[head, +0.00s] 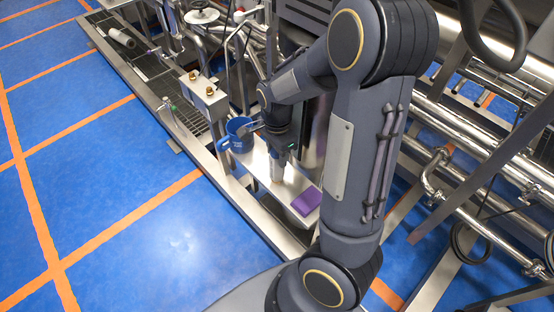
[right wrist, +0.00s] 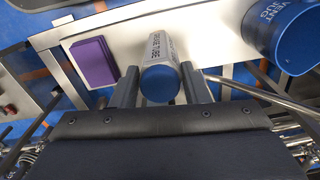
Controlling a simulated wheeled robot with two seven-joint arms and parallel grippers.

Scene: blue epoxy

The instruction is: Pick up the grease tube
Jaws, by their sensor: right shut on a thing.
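The grease tube (right wrist: 161,63) is a pale cylinder with dark lettering and a blue end cap. In the right wrist view it lies between the two fingers of my right gripper (right wrist: 160,85), which is shut on it. In the head view the right gripper (head: 280,156) points down at the narrow metal shelf (head: 263,176), with the pale tube (head: 277,170) upright below it. I cannot tell whether the tube's base touches the shelf. My left gripper is not in view.
A blue mug (head: 237,134) stands on the shelf beside the tube, and also shows in the right wrist view (right wrist: 285,35). A purple block (head: 306,201) lies at the shelf's near end. Metal pipes (head: 480,140) crowd the right. Open blue floor (head: 150,240) is at the left.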

